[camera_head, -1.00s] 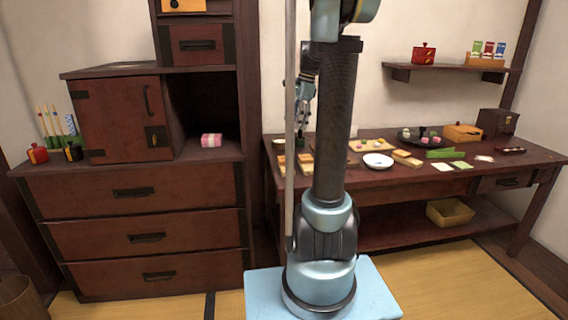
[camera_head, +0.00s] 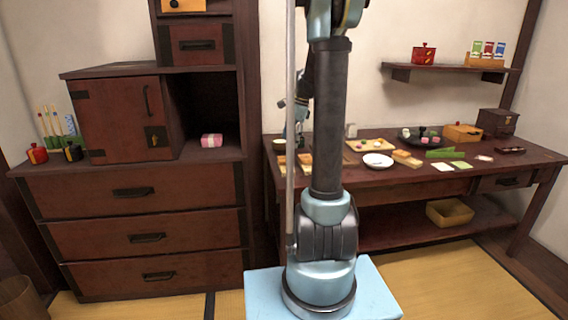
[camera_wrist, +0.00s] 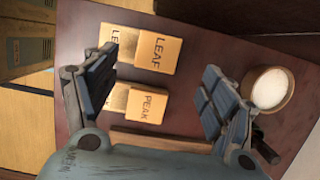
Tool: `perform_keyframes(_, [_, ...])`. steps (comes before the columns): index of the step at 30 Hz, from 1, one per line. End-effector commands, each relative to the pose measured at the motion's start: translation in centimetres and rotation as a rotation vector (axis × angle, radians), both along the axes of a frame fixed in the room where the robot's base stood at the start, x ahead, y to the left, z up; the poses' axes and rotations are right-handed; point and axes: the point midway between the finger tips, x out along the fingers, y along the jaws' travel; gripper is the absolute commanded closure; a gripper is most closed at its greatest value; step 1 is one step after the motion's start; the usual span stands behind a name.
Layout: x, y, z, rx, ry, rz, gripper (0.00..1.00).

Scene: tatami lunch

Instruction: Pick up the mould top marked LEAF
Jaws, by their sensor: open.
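The mould top marked LEAF (camera_wrist: 157,52) is a light wooden block on the dark table, in the upper middle of the wrist view. It lies against another block (camera_wrist: 113,38) whose lettering is partly hidden by a finger. A block marked PEAK (camera_wrist: 148,104) lies below it in the picture, beside a matching block (camera_wrist: 118,98). My gripper (camera_wrist: 160,82) is open and empty, its fingers spread either side of the blocks in the picture. In the head view, my gripper (camera_head: 290,136) is above the table's left end; lettering there is too small to read.
A round bowl of white contents (camera_wrist: 271,88) stands near the right finger. A wooden board edge (camera_wrist: 155,140) lies below PEAK. In the head view, a white plate (camera_head: 378,160) and several small items fill the table. A cabinet (camera_head: 140,215) stands at left.

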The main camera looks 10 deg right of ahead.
Motion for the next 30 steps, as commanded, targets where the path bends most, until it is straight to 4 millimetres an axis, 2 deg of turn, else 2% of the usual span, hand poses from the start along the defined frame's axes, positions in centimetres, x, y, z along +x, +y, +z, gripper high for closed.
perform_keyframes(3, [0.0, 0.4, -1.4, 0.000, 0.000, 0.000, 0.23])
perform_keyframes(11, [0.0, 0.8, -2.9, 0.000, 0.000, 0.001, 0.23])
perform_keyframes(21, [-0.2, 1.5, -6.8, 0.000, -0.001, 0.002, 0.23])
perform_keyframes(30, [-0.2, 1.7, -7.4, 0.000, 0.000, 0.001, 0.23])
